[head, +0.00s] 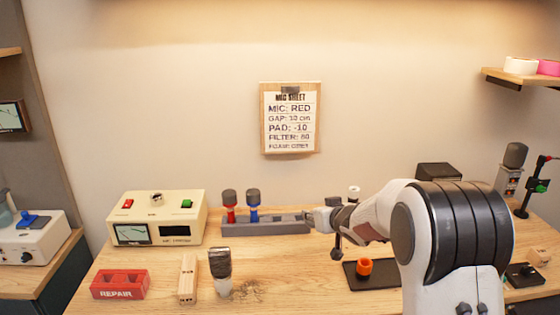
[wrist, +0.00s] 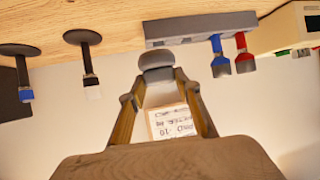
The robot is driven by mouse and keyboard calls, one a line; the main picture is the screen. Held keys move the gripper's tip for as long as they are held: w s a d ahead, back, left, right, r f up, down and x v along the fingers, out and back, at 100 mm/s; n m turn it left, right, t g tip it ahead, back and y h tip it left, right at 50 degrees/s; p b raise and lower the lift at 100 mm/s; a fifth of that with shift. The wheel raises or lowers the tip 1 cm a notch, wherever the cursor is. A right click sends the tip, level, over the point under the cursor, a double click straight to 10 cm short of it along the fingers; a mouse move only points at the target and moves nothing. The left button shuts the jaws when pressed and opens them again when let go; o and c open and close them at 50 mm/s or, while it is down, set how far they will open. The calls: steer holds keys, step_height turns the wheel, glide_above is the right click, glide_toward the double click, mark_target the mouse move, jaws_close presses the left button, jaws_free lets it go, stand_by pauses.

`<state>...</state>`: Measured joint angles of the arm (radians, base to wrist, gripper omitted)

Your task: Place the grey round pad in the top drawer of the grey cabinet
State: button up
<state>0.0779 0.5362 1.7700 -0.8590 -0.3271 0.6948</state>
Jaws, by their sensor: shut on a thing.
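My gripper (head: 322,219) is at the right end of the grey rack on the bench, seen side-on in the head view. In the wrist view my gripper (wrist: 160,74) is shut on a grey rounded thing (wrist: 157,61) at its fingertips. It looks like the grey round pad, though only its edge and near face show. It appears close to the end of the rack; I cannot tell whether they touch. I cannot make out a grey cabinet or its top drawer in either view.
The grey rack (head: 270,227) holds a red and a blue microphone (head: 252,206). A cream meter box (head: 157,232), red REPAIR box (head: 119,285), wooden block (head: 187,278) and brush (head: 221,272) stand left.

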steer(key=shift+r, duration=0.1)
steer(key=shift+s+f, duration=0.3)
steer(key=shift+f, duration=0.15)
steer(key=s+m+h, duration=0.2)
steer(key=s, duration=1.1)
steer(key=shift+s+d+f+h, duration=0.3)
steer(key=shift+s+d+f, duration=0.05)
steer(key=shift+f, duration=0.1)
steer(key=shift+r, duration=0.15)
stand_by(0.5)
